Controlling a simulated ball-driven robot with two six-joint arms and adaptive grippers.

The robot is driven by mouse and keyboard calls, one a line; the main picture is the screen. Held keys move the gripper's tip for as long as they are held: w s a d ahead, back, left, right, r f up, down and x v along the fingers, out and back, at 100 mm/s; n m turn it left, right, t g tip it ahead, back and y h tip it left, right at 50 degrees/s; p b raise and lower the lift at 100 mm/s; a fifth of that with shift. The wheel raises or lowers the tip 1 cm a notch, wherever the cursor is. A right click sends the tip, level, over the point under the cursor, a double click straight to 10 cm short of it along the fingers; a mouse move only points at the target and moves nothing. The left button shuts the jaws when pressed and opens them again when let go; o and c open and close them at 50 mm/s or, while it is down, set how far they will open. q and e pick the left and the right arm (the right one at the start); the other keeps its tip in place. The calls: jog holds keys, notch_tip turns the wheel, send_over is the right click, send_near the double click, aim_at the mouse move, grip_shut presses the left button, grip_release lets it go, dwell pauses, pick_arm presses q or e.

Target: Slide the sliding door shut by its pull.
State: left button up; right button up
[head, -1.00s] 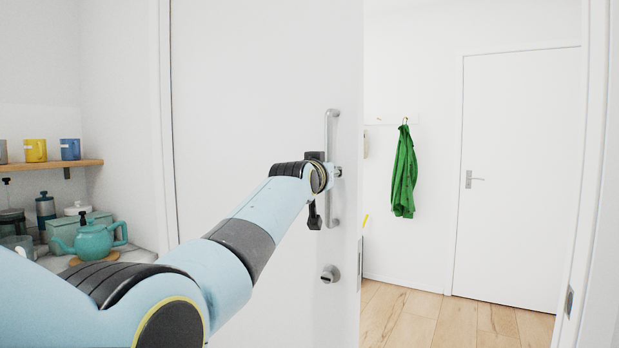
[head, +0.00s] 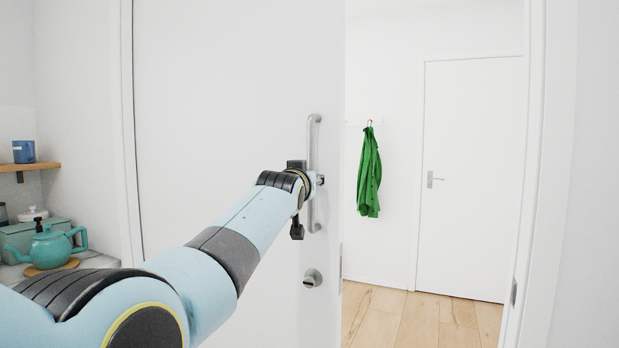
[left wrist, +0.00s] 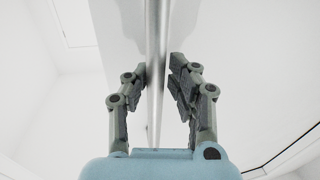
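The white sliding door (head: 220,90) stands part-way across the doorway, with an open gap to its right. Its pull (head: 314,135) is a vertical metal bar near the door's right edge, and it also shows in the left wrist view (left wrist: 157,30). My left gripper (head: 316,180) is at the pull's middle height, its fingers mostly hidden by my wrist in the head view. My right gripper is in neither view.
The right door jamb (head: 533,180) bounds the gap, which opens onto a wood floor (head: 400,318), a green garment (head: 369,175) on a hook and a closed white door (head: 470,170). A round lock fitting (head: 313,278) sits below the pull. A teal teapot (head: 48,247) stands on the left counter.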

aim_at(309, 132)
pick_arm(q)
jog(key=shift+o, duration=1)
jog(key=shift+r, duration=0.15)
jog(key=shift+o, duration=0.4)
jog(key=shift+w+d, duration=0.1)
jog(key=shift+w, duration=0.05)
notch_tip(309, 132, up, 10)
